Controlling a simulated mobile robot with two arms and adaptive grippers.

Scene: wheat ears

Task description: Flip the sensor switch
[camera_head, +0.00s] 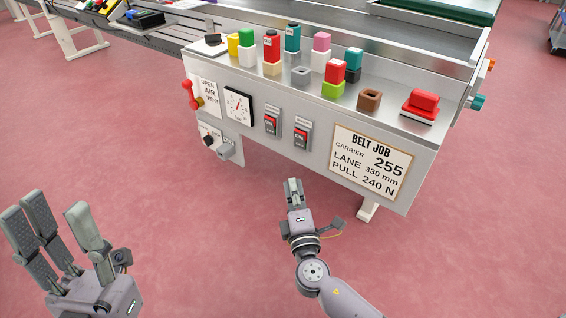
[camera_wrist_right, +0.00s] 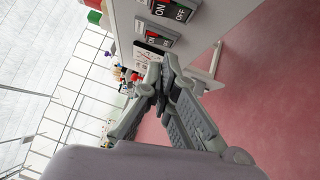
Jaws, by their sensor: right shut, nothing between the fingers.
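Two red rocker switches marked ON and OFF sit side by side on the grey machine's front panel. The left switch (camera_head: 270,125) and the right switch (camera_head: 301,138) both have small labels above them, too small to read, so I cannot tell which is the sensor switch. Two such switches also show at the top of the right wrist view, the nearer one (camera_wrist_right: 171,11) and the farther one (camera_wrist_right: 155,37). My right gripper (camera_head: 292,184) is shut and empty, below and apart from the switches. My left gripper (camera_head: 62,215) is open and empty at the lower left.
A red lever (camera_head: 189,94), a gauge (camera_head: 238,105) and a black knob (camera_head: 208,141) sit left of the switches. A "BELT JOB" sign (camera_head: 371,162) is on the right. Several coloured blocks and a red button (camera_head: 421,105) stand on the ledge above. The floor in front is clear.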

